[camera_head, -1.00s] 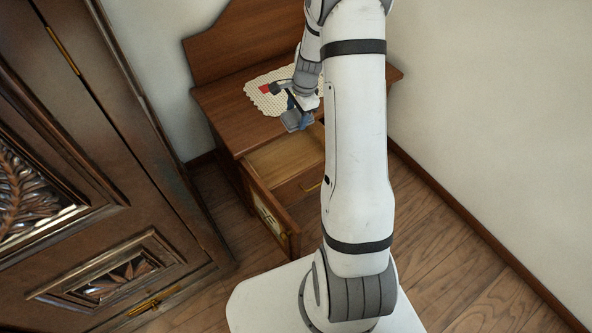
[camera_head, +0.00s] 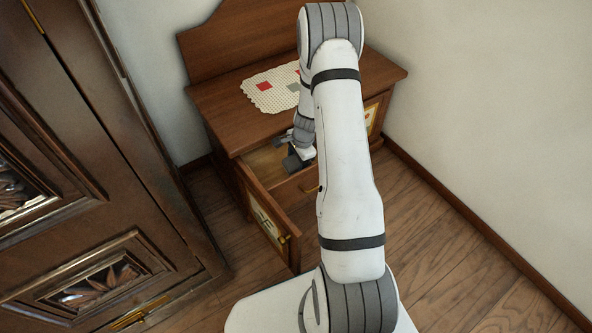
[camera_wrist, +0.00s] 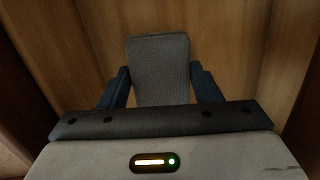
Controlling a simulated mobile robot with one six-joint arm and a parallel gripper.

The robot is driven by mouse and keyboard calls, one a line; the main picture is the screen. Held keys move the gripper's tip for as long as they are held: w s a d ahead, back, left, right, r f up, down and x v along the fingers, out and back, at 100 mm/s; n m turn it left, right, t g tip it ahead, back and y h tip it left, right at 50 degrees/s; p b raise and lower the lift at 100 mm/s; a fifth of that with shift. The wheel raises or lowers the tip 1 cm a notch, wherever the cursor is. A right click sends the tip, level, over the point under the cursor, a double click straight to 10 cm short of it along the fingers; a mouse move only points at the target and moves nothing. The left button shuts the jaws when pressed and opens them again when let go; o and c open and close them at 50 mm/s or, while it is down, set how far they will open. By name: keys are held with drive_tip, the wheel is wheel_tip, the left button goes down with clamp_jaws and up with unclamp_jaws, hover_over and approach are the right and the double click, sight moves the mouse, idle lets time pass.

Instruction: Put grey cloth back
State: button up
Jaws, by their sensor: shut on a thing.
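The grey cloth (camera_wrist: 160,70) looks like a small folded grey pad and sits between the blue fingers of my gripper (camera_wrist: 160,88) in the wrist view. My gripper is shut on it. In the head view my gripper (camera_head: 296,160) is low over the open drawer (camera_head: 262,163) of the wooden cabinet (camera_head: 225,112), with the cloth (camera_head: 292,163) at its tip. Wooden walls stand on both sides of the cloth in the wrist view. I cannot tell whether the cloth touches the wood beneath it.
A cream doily (camera_head: 262,100) with red and grey patches lies on the cabinet top. A panelled front (camera_head: 268,222) stands out at the cabinet's left. A dark carved armoire (camera_head: 90,190) fills the left side. Wooden floor (camera_head: 440,245) is clear at right.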

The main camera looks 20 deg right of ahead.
sight(297, 167)
wheel_tip(297, 167, down, 4)
drive_tip(key=shift+b, duration=0.8)
drive_tip(key=shift+r, duration=0.1)
drive_tip(key=o, duration=0.9)
drive_tip(key=shift+o, duration=0.2)
drive_tip(key=shift+f, duration=0.2)
